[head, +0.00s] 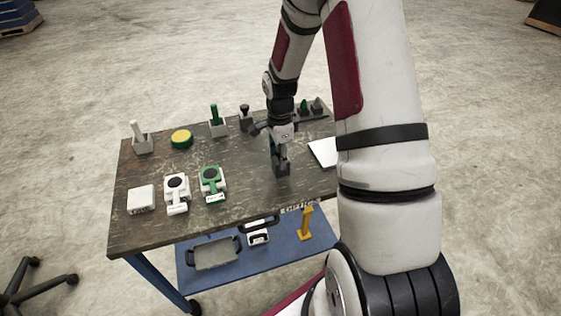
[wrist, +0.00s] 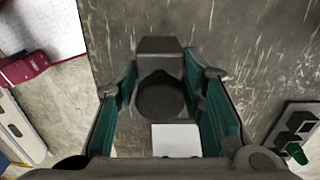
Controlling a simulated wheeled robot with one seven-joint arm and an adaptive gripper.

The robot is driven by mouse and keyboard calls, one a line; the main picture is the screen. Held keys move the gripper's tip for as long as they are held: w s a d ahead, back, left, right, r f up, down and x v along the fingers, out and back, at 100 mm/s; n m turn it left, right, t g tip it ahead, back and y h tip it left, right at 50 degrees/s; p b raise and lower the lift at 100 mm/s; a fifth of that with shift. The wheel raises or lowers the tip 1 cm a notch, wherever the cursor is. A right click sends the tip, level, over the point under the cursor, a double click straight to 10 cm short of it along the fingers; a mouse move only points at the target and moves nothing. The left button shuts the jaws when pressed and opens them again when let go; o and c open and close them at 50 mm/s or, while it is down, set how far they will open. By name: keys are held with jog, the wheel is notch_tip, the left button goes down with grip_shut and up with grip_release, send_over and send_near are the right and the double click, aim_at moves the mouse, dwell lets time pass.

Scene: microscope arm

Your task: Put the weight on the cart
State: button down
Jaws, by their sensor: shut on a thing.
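My gripper (head: 281,150) hangs over the right half of the table-like cart and is shut on a grey weight (head: 281,167). In the wrist view, the teal finger pads of my gripper (wrist: 165,105) stand on both sides of the weight (wrist: 160,97), which looks like a small scale with a dark round plate and a pale square at one end. I cannot tell whether its underside touches the top. The cart has a worn dark top (head: 245,192), blue legs and a blue lower shelf (head: 279,247). Similar white (head: 177,190) and green (head: 212,184) scales stand to the left.
A white box (head: 141,198), a yellow round thing (head: 181,139), and several handled pieces in holders occupy the top. A white flat thing (head: 323,151) lies at right. The lower shelf holds a grey tray (head: 214,253) and a yellow piece (head: 305,224). My arm hides the right side.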

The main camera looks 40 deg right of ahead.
jog(key=shift+f, duration=1.25)
jog(key=shift+f, duration=0.1)
jog(key=c, duration=1.1)
grip_release()
jog(key=shift+o, duration=0.2)
notch_tip(320, 180, up, 12)
jog(key=shift+r+b, duration=0.1)
jog(key=shift+b, duration=0.6)
jog(key=s+a+r+n+t, duration=0.1)
jog(key=s+a+r+n, duration=0.35)
jog(key=r, duration=0.35)
jog(key=s+a+r+n+t, duration=0.2)
jog(key=s+a+r+n, duration=0.1)
jog(key=a+r+n, duration=0.4)
jog(key=s+a+r+n+t, duration=0.1)
jog(key=s+a+r+n, duration=0.1)
jog(key=s+n, duration=0.3)
jog(key=s+a+r+n+t, duration=0.1)
jog(key=s+r+n, duration=0.3)
jog(key=s, duration=0.4)
jog(key=shift+a+r+n+t, duration=0.35)
jog(key=shift+a+r, duration=0.15)
jog(key=shift+a, duration=0.4)
